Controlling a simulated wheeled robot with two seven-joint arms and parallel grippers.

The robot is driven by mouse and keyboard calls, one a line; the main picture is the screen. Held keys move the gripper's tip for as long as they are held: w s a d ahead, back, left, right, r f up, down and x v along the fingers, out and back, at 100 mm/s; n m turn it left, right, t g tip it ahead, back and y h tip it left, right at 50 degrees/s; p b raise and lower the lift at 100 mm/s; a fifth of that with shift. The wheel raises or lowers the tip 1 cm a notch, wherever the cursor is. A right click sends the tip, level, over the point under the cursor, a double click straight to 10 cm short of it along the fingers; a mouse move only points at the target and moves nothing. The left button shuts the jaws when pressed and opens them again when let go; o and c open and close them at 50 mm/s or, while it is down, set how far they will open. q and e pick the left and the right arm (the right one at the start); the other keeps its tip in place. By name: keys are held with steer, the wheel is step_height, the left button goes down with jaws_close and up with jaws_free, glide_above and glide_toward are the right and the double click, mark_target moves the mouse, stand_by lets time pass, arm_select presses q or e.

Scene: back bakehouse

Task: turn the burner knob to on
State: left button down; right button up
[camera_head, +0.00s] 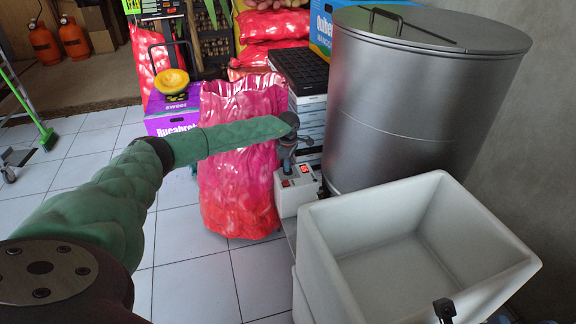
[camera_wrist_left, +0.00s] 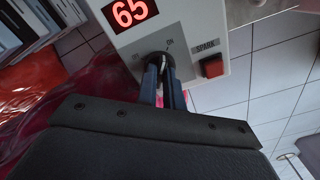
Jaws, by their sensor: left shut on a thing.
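The burner control box (camera_head: 290,199) is a pale box beyond the white crate in the head view, with red parts on it. In the left wrist view the box (camera_wrist_left: 198,35) shows a lit red 65, a red square button (camera_wrist_left: 213,67) marked SPARK, and a dark round knob (camera_wrist_left: 158,57) with small labels around it. My left gripper (camera_head: 287,160) is at the box, and its two fingers (camera_wrist_left: 163,82) are shut on the knob, hiding much of it. The knob's exact pointing is unclear. A dark part (camera_head: 445,309) at the bottom edge may belong to my right gripper; its fingers are not clear.
A large metal drum (camera_head: 415,110) stands behind the box and a white empty crate (camera_head: 335,255) in front. A red-pink sack (camera_head: 237,190) stands left of the box, under my left arm. A purple carton (camera_head: 172,112) is farther back. Tiled floor is free at left.

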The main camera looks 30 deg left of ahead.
arm_select(q)
steer(key=shift+m, duration=0.6)
steer(key=shift+a+m, duration=0.1)
steer(key=shift+m, duration=0.2)
steer(key=c, duration=1.5)
jaws_free()
steer(key=shift+r, duration=0.1)
step_height(320, 180, up, 7)
steer(key=shift+p, duration=0.6)
steer(key=shift+r, duration=0.3)
